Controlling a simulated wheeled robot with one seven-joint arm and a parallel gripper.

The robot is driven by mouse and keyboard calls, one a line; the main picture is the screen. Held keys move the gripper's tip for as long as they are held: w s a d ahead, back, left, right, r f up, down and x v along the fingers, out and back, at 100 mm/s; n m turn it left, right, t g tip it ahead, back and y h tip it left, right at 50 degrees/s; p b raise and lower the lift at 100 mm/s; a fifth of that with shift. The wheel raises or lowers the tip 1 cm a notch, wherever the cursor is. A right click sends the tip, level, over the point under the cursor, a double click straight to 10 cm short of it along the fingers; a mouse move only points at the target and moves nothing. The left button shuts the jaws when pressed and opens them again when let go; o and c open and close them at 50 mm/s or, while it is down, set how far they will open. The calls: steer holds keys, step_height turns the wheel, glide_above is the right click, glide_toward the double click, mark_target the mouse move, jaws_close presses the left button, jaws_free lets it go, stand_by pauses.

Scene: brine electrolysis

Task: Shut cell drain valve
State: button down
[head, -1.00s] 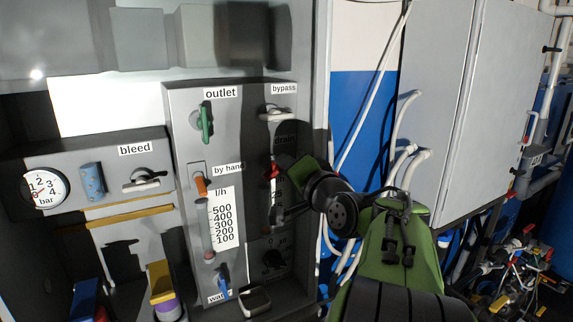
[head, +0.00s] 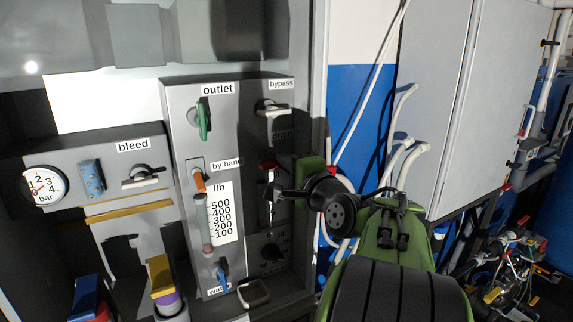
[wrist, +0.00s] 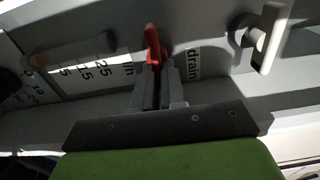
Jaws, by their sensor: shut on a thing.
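The drain valve's red handle (head: 267,160) is on the grey valve panel (head: 182,110), beside the dim "drain" label (head: 283,135). My gripper (head: 272,188) reaches it from the right and partly hides it in the head view. In the wrist view the red handle (wrist: 153,45) stands out between the tips of my gripper's grey fingers (wrist: 157,75), which are shut on it. The "drain" label (wrist: 193,65) lies just right of the fingers and reads sideways. The handle's exact angle to its pipe is hard to tell.
The white bypass handle (head: 272,108) is above the drain valve; it also shows in the wrist view (wrist: 265,38). The green outlet handle (head: 203,118), orange handle (head: 199,181) and flow scale (head: 220,215) are to the left. A cabinet post (head: 316,90) and white hoses (head: 398,155) are close on the right.

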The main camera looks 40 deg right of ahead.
stand_by(0.3)
steer(key=c, duration=1.2)
jaws_free()
steer(key=shift+s, duration=0.1)
steer(key=b+v, duration=0.4)
steer(key=v, duration=1.1)
steer(key=shift+s+a, duration=0.2)
steer(key=shift+s, duration=0.05)
